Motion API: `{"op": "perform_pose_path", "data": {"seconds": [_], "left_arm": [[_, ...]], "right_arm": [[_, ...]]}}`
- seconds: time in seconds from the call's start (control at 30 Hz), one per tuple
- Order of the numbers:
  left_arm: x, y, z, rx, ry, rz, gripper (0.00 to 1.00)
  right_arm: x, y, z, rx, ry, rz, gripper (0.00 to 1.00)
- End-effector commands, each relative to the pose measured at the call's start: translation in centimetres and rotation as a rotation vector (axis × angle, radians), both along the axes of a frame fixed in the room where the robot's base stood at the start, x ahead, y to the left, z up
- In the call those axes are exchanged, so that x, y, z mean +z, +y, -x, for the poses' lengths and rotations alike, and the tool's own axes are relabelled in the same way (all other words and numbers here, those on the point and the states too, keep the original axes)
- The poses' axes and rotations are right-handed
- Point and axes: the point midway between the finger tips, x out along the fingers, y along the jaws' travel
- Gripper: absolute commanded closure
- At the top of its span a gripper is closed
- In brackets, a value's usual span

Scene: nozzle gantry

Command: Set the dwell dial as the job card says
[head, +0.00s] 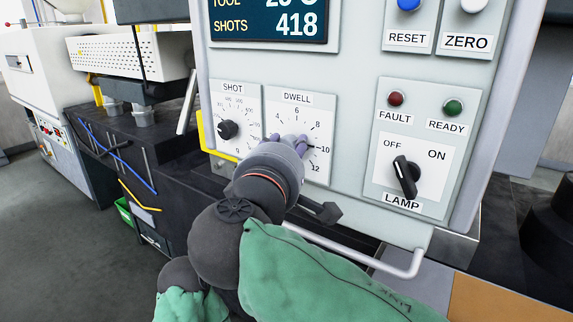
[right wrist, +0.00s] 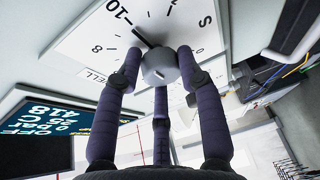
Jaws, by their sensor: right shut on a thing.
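The dwell dial (head: 312,173) is a white plate on the grey panel with numbers around it; 4, 6, 8, 10 and 12 can be read in the head view. Its grey knob (right wrist: 158,72) shows in the right wrist view, between the purple fingers of my right gripper (right wrist: 160,60). My right gripper (head: 290,141) is shut on this knob and hides it in the head view. The dial's black pointer (right wrist: 142,37) is at or very near the 10 mark. My left gripper is not in view. No job card can be made out.
The shot dial (head: 228,129) sits just left of the dwell dial. The lamp switch (head: 405,177), fault light (head: 395,98) and ready light (head: 453,107) are to the right. A screen (head: 268,20) reading SHOTS 418 is above. A pale rail (head: 350,251) runs below the panel.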

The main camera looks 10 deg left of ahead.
Motion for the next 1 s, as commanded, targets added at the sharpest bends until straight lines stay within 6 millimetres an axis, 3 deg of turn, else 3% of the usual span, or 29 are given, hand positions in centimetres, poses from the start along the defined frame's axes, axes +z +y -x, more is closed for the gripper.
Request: {"op": "perform_pose_path", "data": {"seconds": [0.03, 0.63, 0.67, 1.0], "left_arm": [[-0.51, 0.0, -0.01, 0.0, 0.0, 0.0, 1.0], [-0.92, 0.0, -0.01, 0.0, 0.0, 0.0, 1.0], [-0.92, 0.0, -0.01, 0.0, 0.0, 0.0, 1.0], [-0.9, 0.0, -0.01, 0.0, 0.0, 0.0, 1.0]], "right_arm": [[-1.01, 0.29, -0.05, 0.001, 0.008, -0.001, 0.95], [-0.86, 0.33, -0.06, 0.001, -0.001, -0.027, 0.95], [-0.86, 0.33, -0.06, 0.001, -0.001, -0.027, 0.56], [-0.39, 0.16, -0.02, 0.001, -0.009, -0.033, 0.53]]}}
